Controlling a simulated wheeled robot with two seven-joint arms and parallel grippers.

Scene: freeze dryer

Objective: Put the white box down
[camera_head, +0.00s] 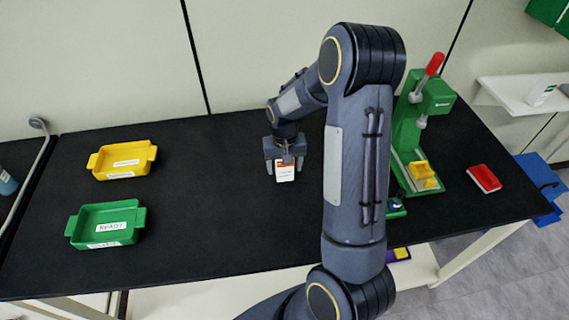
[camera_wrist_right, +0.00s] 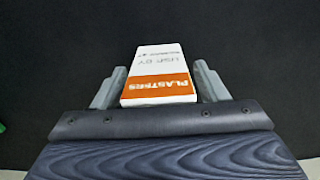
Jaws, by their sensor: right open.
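The white box (camera_head: 285,173) has an orange band and stands on the black table (camera_head: 230,225) near the middle. In the wrist view the fingers of my right gripper (camera_wrist_right: 158,90) are open, with a narrow gap visible beside the box. My left gripper is not in view.
A yellow tray (camera_head: 122,160) and a green tray labelled "READY" (camera_head: 105,224) lie at the left. A green press (camera_head: 415,125) with a red handle and a red box (camera_head: 484,178) are at the right. The table between trays and box is clear.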

